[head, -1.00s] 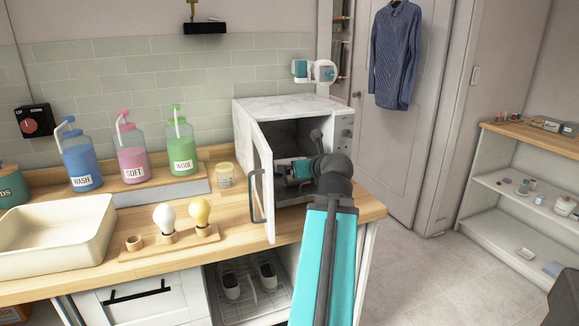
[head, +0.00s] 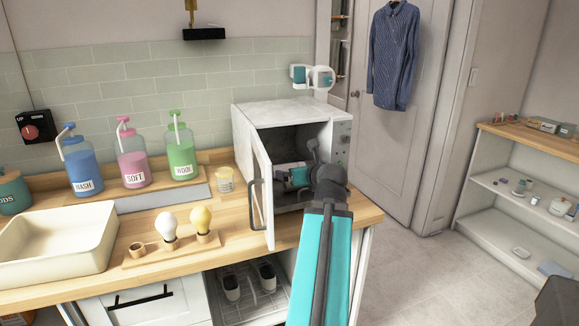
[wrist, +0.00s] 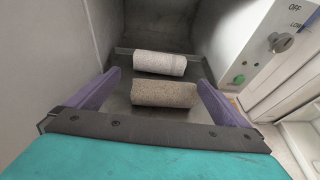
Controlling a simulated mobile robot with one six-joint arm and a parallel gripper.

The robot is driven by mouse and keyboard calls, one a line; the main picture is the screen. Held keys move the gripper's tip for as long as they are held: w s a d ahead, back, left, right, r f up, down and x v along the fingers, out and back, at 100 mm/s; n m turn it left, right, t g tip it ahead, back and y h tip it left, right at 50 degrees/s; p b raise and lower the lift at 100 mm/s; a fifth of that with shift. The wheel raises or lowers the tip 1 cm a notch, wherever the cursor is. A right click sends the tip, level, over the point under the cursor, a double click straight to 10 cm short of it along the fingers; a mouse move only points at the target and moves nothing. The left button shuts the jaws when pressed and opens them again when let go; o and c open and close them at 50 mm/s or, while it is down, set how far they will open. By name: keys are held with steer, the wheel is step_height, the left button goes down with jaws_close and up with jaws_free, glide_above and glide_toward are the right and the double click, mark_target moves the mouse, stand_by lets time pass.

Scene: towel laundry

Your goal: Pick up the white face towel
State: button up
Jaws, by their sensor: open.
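The white face towel (wrist: 160,63) is a rolled whitish cylinder lying inside the open cabinet box (head: 292,108). A beige-brown rolled towel (wrist: 164,94) lies parallel to it, nearer to me. Both rest on a dark tray (wrist: 122,98) in the wrist view. My gripper (wrist: 158,82) is open, its purple fingers on either side of the beige roll, with the white roll a little beyond the fingertips. Neither roll is visibly held. In the head view my arm reaches into the box, and the towels are hidden there.
The box's white door (head: 262,190) stands open at the left. Its right side has a control panel (wrist: 268,50) with a knob and green button. Bulbs (head: 202,221), a jar (head: 224,180), pump bottles (head: 132,158) and a basin (head: 55,245) stand on the wooden counter.

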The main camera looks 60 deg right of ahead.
steer(key=shift+w+d+f+p, duration=0.1)
steer(key=shift+w+d+p, duration=0.25)
steer(key=shift+p, duration=1)
